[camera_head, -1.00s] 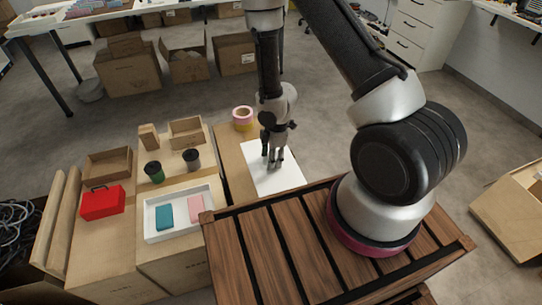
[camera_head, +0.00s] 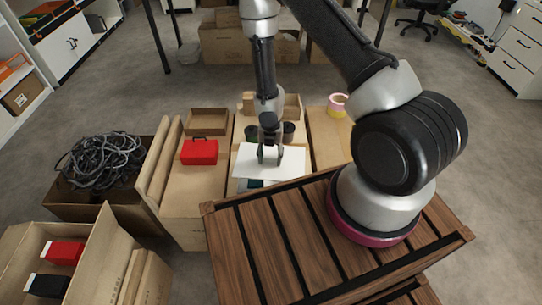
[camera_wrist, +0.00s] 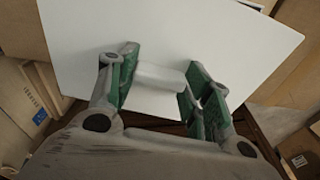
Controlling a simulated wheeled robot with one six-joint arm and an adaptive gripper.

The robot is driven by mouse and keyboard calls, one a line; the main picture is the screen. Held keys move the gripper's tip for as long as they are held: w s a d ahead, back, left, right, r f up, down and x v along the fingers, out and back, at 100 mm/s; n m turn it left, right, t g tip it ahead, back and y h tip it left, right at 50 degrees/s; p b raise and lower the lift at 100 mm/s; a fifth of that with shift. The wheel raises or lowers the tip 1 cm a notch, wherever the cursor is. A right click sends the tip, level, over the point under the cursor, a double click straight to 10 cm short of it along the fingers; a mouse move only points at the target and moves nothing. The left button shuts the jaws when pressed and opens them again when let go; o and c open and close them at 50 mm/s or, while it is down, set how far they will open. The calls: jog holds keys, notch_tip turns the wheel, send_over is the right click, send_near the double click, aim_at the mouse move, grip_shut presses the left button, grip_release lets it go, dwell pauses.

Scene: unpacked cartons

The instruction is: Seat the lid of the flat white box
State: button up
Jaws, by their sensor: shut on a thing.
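My gripper (camera_head: 269,157) is shut on the raised grip (camera_wrist: 160,77) of the flat white lid (camera_head: 288,166). The lid's broad white plate (camera_wrist: 205,35) fills much of the wrist view. In the head view the lid is over the flat white box, which it hides almost wholly. The pink item is hidden. I cannot tell how large the gap between lid and box is.
Two dark cups (camera_head: 289,129) stand just behind the lid. A red case (camera_head: 198,152) is to its left, with a cardboard tray (camera_head: 207,122) behind that. A pink and yellow tape roll (camera_head: 338,104) is at the back right. My slatted wooden deck is in front.

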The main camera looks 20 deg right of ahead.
aim_at(271, 164)
jog(key=shift+f+n, duration=0.1)
jog(key=shift+n, duration=0.6)
jog(key=shift+d+f, duration=0.1)
jog(key=shift+f, duration=2.1)
jog(key=shift+f, duration=0.15)
jog(key=shift+f, duration=1)
jog(key=o, duration=1.2)
jog(key=shift+c, duration=0.2)
jog(key=r, duration=0.7)
jog(key=shift+w+d+r, duration=0.15)
jog(key=shift+w+r, duration=0.1)
jog(key=shift+w, duration=0.15)
